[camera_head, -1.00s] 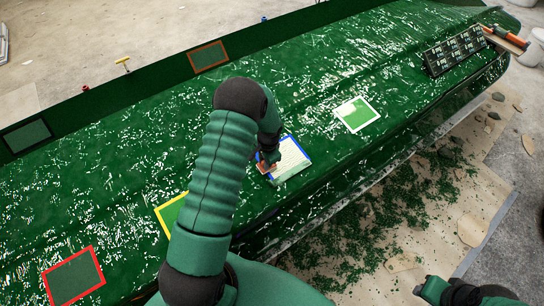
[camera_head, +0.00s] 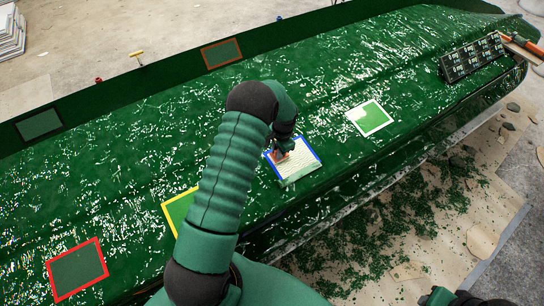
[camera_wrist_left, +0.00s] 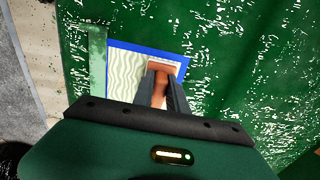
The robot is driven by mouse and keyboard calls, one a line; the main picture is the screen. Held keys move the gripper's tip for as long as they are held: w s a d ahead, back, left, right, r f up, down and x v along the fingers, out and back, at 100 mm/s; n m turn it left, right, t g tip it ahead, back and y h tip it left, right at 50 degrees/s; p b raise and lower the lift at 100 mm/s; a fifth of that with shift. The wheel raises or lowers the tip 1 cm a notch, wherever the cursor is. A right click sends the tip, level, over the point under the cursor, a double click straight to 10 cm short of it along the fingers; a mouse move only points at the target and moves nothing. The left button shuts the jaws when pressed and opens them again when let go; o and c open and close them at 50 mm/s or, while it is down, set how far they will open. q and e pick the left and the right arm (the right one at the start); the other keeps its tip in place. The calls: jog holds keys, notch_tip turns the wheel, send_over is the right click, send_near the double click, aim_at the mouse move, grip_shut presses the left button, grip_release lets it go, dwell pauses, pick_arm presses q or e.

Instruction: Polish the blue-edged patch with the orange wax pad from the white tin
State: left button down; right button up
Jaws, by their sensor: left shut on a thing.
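The pad is over the patch near one blue edge; contact cannot be made out clearly. My right gripper (camera_head: 440,297) barely shows at the bottom edge. I cannot identify the white tin.
A white-edged patch (camera_head: 370,118) lies to the right, yellow-edged (camera_head: 178,212) and red-edged (camera_head: 78,270) ones to the left. A dark rack (camera_head: 472,57) stands at the hull's far right. Green flakes (camera_head: 400,215) litter the floor sheet.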

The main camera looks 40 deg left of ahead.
pick_arm(q)
jog(key=shift+w+d+f+b, duration=0.1)
jog(key=shift+w+d+b, duration=0.2)
jog(key=shift+w, duration=0.3)
jog(key=shift+w+d+f+b, duration=0.15)
jog(key=shift+w+b, duration=0.15)
jog(key=shift+w, duration=0.3)
jog(key=shift+w+d+b, duration=0.25)
jog(key=shift+w+b, duration=0.05)
jog(key=shift+w, duration=0.3)
jog(key=shift+w+d+r, duration=0.15)
jog(key=shift+w, duration=0.2)
jog(key=w+b, duration=0.2)
jog(key=shift+w+d+f, duration=0.2)
jog(key=shift+w+d, duration=0.1)
jog(key=shift+w+d+r+b, duration=0.2)
jog(key=shift+w+b, duration=0.1)
jog(key=shift+w, duration=0.35)
jog(key=shift+w+d+f+b, duration=0.1)
jog(key=shift+w+f+b, duration=0.05)
jog(key=shift+w+b, duration=0.2)
jog(key=w+b, duration=0.1)
jog(key=w, duration=0.1)
jog(key=shift+w+d+b, duration=0.35)
jog(key=shift+b, duration=0.05)
jog(key=shift+w+d+r, duration=0.1)
jog(key=shift+w+r, duration=0.05)
jog(key=shift+r, duration=0.1)
